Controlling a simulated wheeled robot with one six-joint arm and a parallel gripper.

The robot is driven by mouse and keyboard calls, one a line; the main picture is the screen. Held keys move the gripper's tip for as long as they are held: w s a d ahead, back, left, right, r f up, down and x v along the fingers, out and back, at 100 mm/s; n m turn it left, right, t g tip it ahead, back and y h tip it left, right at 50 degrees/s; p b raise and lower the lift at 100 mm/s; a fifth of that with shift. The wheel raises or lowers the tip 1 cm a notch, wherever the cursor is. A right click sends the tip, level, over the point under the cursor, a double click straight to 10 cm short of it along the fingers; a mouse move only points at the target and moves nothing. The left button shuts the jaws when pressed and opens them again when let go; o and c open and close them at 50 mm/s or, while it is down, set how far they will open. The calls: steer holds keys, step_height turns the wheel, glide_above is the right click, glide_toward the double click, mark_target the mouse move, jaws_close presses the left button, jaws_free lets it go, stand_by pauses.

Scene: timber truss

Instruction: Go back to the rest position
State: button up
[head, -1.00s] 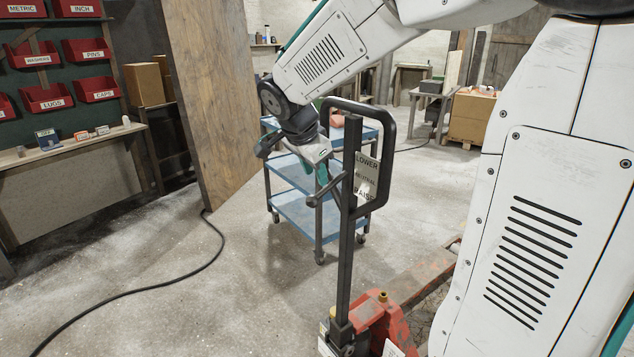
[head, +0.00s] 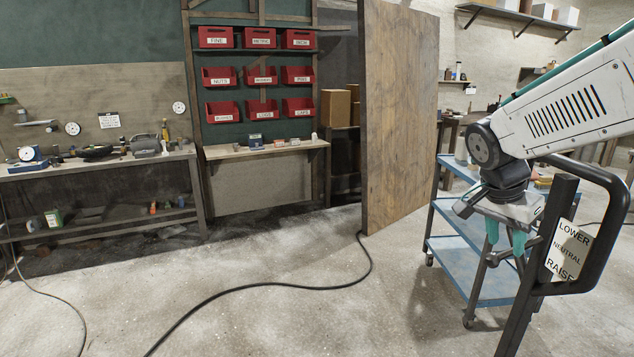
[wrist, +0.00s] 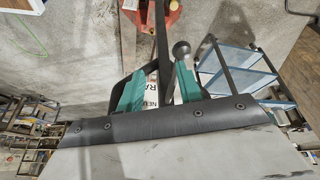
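My gripper (head: 506,246) hangs at the end of my arm at the right of the head view, beside the black pallet-jack handle (head: 603,196). Its two teal fingers point down and stand apart. In the wrist view my gripper (wrist: 160,72) shows the fingers spread, with part of the handle and its white label (wrist: 152,94) seen between them. A black lever with a ball knob (wrist: 181,50) shows close to the right finger. I cannot tell whether the fingers touch the handle or lever. No object is seen held.
A blue-shelved cart (head: 478,262) stands behind my gripper. A leaning plywood sheet (head: 398,110) stands left of it. A black cable (head: 270,285) lies across the floor. A workbench (head: 95,165) and red bins (head: 218,75) line the left wall. The middle floor is otherwise clear.

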steer(key=s+a+n+y, duration=0.1)
steer(key=s+a+n, duration=0.2)
steer(key=s, duration=0.4)
steer(key=s+a+f+n+y, duration=0.1)
steer(key=s+a+n, duration=0.3)
steer(key=s, duration=0.4)
steer(key=s+a+n+y, duration=0.2)
steer(key=s+a+n, duration=0.1)
steer(key=s+n, duration=0.3)
steer(key=shift+s+a+f, duration=0.15)
steer(key=shift+s+a, duration=0.05)
steer(key=shift+s, duration=1)
